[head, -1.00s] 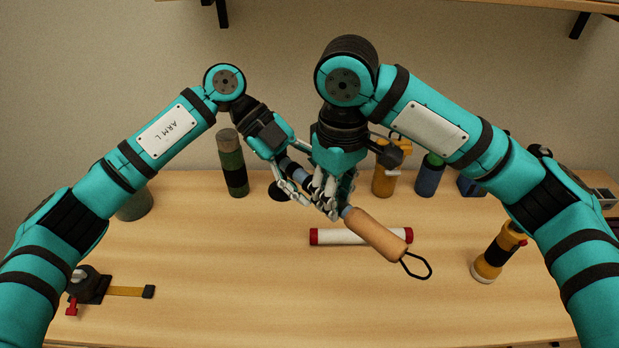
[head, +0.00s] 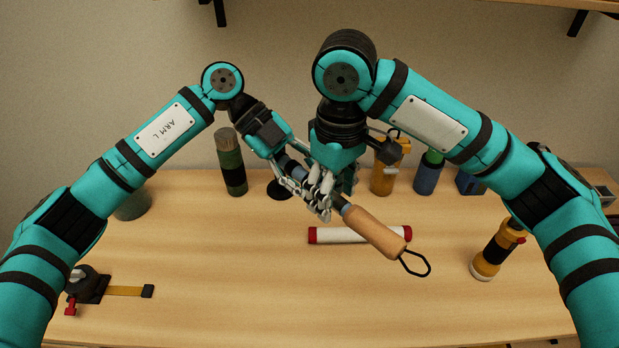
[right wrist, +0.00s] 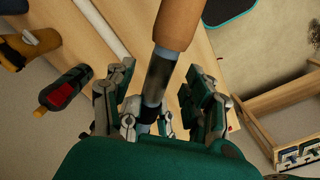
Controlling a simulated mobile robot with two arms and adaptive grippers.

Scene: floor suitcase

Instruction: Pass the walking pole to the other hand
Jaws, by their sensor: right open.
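The walking pole has a tan handle (head: 374,232) with a black wrist loop and a blue-grey and black shaft. It is held tilted above the table, handle to the lower right. My left gripper (head: 294,178) is shut on the shaft at its upper left part. My right gripper (head: 322,194) is open, with its fingers around the shaft between the left gripper and the handle. In the right wrist view the pole (right wrist: 178,22) passes between the spread right fingers. The fingers of both grippers overlap in the head view, so their contacts are partly hidden.
A white tube with red ends (head: 360,235) lies under the pole. A yellow flashlight (head: 494,252) stands right, and a dark tool with a yellow strap (head: 90,285) lies left. A green-black cylinder (head: 232,165) and a blue bottle (head: 428,175) stand behind. The front middle is clear.

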